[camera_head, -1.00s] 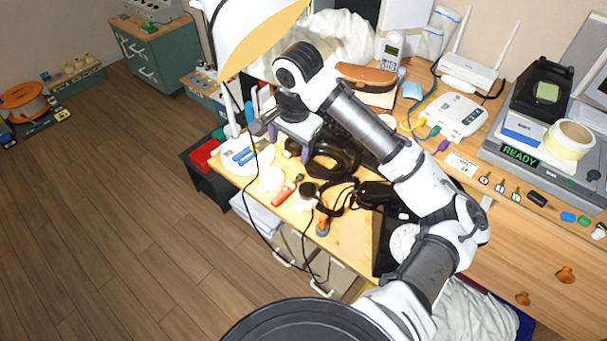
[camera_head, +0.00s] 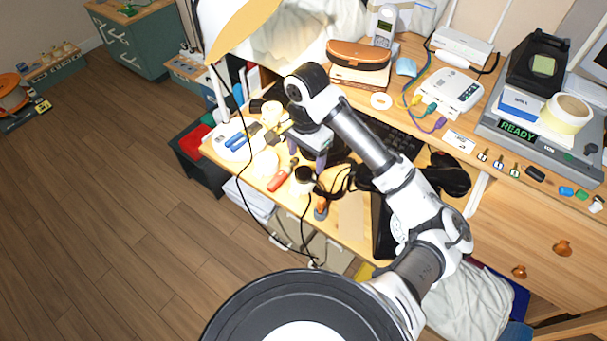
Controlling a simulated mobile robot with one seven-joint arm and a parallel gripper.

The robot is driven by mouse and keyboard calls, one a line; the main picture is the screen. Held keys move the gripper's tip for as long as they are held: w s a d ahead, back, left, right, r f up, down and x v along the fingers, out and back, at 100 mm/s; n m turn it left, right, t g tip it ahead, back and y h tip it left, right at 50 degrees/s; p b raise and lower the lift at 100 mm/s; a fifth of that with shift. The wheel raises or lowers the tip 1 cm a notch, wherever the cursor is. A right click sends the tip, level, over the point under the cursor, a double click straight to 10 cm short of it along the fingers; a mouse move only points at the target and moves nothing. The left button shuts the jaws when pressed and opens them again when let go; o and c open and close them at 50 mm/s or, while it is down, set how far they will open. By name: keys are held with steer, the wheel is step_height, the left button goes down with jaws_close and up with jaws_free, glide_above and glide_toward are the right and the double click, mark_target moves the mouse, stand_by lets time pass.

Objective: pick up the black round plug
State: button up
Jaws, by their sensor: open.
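A small black round piece (camera_head: 304,173), which looks like the plug, sits by a pale round item on the wooden desk, left of a tangle of black cable. My gripper (camera_head: 308,157) is open, with its fingers pointing down over the desk just behind the black round piece. It holds nothing that I can see. The gap in height between the fingertips and the piece is hard to tell. My arm hides part of the desk behind.
A red-handled tool (camera_head: 279,179) lies left of the black piece, and an orange-brown item (camera_head: 321,208) stands in front. A white dish with blue-handled pliers (camera_head: 234,139) is at left. A lamp (camera_head: 240,35) overhangs the left side.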

mark_target(303, 172)
steer(key=shift+s+a+f, duration=0.15)
steer(key=shift+f, duration=1)
steer(key=shift+s+a+f, duration=0.1)
steer(key=shift+a+f, duration=0.05)
steer(key=shift+f, duration=1)
steer(key=c, duration=1)
